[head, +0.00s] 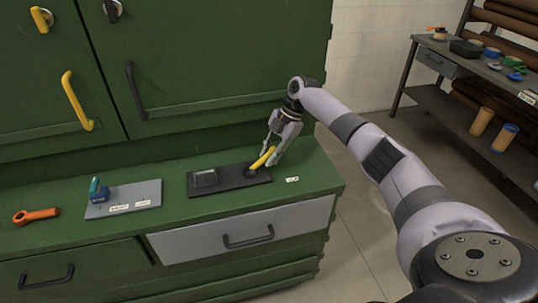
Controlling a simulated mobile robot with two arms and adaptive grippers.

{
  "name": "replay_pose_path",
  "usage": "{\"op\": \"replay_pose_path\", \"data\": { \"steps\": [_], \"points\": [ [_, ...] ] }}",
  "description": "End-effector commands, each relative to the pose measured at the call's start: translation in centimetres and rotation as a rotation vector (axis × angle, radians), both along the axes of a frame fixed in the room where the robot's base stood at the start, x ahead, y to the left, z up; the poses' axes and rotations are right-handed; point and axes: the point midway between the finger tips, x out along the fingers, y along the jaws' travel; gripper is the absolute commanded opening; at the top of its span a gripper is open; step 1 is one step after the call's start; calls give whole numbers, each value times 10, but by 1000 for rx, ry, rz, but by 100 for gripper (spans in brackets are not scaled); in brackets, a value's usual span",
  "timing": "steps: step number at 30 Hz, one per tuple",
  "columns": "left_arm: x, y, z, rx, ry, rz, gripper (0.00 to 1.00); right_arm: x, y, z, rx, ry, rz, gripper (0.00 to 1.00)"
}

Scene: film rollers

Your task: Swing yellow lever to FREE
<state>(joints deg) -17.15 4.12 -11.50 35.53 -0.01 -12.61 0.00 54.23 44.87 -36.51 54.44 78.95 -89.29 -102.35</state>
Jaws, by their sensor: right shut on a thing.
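The yellow lever (262,158) is mounted at the right part of a flat black base plate (225,182) on the green cabinet's ledge. It tilts up and to the right from its pivot. My right gripper (272,154) comes down from above and is shut on the lever near its upper end. A small white label (292,180) lies on the ledge right of the plate; its text is too small to read. My left gripper is not in view.
A grey plate (140,195) with a blue-teal tool (99,191) and an orange wrench-like tool (36,215) lie to the left on the green ledge (172,218). Cabinet doors with handles rise behind. A cluttered workbench (465,66) stands at the right, across open floor.

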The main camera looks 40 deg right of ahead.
Motion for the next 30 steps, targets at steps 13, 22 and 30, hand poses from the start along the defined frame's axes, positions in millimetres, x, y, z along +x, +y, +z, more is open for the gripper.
{"op": "replay_pose_path", "data": {
  "steps": [13, 22, 30],
  "points": [
    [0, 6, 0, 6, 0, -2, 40, 0, 0, 1, 0, -1, -1, 35],
    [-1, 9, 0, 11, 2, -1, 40, -1, -4, 10, 0, -1, -1, 35],
    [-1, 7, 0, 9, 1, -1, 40, -7, -26, 60, 1, -5, -2, 35]
  ]
}}
